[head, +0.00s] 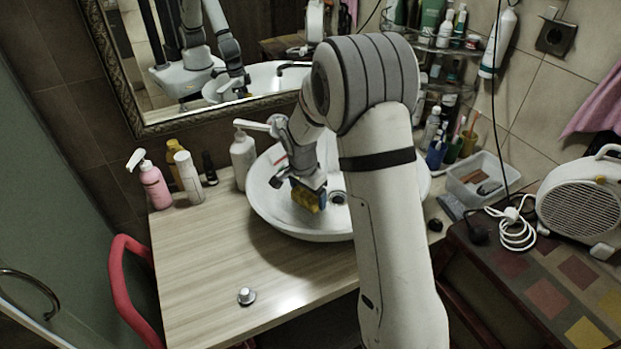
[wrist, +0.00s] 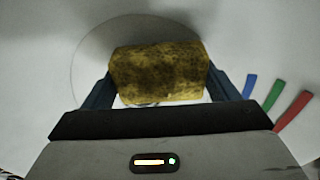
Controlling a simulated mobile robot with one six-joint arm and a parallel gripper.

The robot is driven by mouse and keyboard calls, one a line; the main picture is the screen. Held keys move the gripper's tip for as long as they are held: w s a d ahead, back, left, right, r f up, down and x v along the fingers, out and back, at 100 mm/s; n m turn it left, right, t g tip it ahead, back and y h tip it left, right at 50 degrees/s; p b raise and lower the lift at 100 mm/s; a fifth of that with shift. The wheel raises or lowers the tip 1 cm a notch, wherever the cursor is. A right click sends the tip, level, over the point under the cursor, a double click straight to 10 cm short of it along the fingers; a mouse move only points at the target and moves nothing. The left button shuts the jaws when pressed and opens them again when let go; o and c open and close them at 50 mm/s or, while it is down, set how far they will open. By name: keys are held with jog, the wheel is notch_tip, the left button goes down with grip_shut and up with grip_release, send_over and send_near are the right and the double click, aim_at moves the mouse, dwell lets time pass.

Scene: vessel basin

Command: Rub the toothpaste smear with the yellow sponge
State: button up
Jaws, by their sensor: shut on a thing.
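The yellow sponge (head: 306,201) is between the fingers of my gripper (head: 309,188), low inside the white basin (head: 270,216), left of the drain. In the wrist view the sponge (wrist: 160,72) is mottled with dark patches and spans the gap between the two dark blue fingers of my gripper (wrist: 162,86). The white basin surface (wrist: 45,75) lies behind it. I cannot tell whether the sponge touches the basin. I cannot make out the toothpaste smear in either view; the sponge, gripper and arm hide part of the basin.
Blue, green and red strips (wrist: 272,92) show right of my gripper; I cannot tell what they are. A white pump bottle (head: 243,155) stands by the basin's left rim. A pink bottle (head: 155,186) is farther left. The front-left counter (head: 205,260) is mostly clear except a small metal knob (head: 246,296).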

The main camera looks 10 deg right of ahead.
jog(key=shift+s+d+r+p, duration=0.1)
jog(key=shift+r+p, duration=0.5)
jog(key=shift+r, duration=0.8)
jog(key=shift+d+r+p, duration=0.1)
jog(key=shift+r+p, duration=0.45)
jog(key=shift+r, duration=0.85)
